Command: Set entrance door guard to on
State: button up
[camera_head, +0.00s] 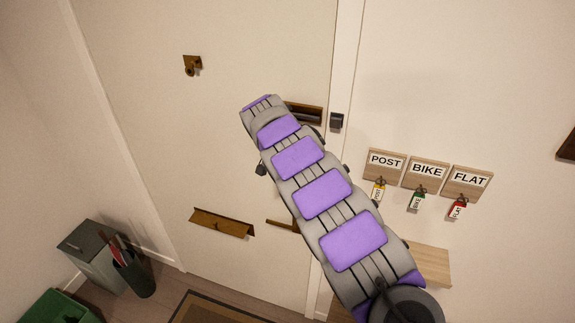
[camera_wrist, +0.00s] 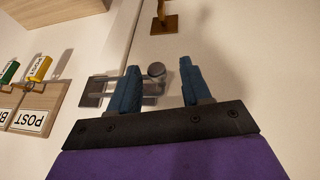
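The door guard is a grey metal piece at the seam between the entrance door (camera_head: 230,110) and its frame. In the wrist view its plate (camera_wrist: 92,92) sits on the frame side, and a bar runs right behind my left finger toward a round knob (camera_wrist: 156,70). In the head view, a small dark part of the guard (camera_head: 336,121) shows on the frame, right of my arm. My gripper (camera_wrist: 159,66) is open, with its two blue fingers on either side of the knob. I cannot tell whether the fingers touch the guard. My arm hides the gripper in the head view.
Wooden key plaques marked POST (camera_head: 385,164), BIKE (camera_head: 426,173) and FLAT (camera_head: 466,182), with hanging keys, are on the wall to the right. Brass fittings include a letter plate (camera_head: 222,222). A grey box (camera_head: 92,250) and green bin (camera_head: 60,308) stand lower left.

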jog(key=v, duration=1.7)
jog(key=shift+r, duration=0.1)
jog(key=s+d+f+g+b, duration=0.2)
jog(key=s+d+f+b, duration=0.15)
jog(key=s+d, duration=0.6)
jog(key=s+d+f+g+b, duration=0.1)
jog(key=s+d+f+b, duration=0.3)
jog(key=s+d, duration=0.55)
jog(key=s+f+n+y+b, duration=0.1)
jog(key=s+f+b, duration=0.1)
jog(key=s+f, duration=0.4)
jog(key=s+f+n+g+y+b, duration=0.1)
jog(key=s+f+b, duration=0.2)
jog(key=s, duration=1)
jog(key=s+d+f+n+g+y+b, duration=0.1)
jog(key=s+f+b, duration=0.1)
jog(key=s+f, duration=0.7)
jog(key=shift+s+f+n, duration=0.3)
jog(key=shift+s+f, duration=0.05)
jog(key=shift+s, duration=0.15)
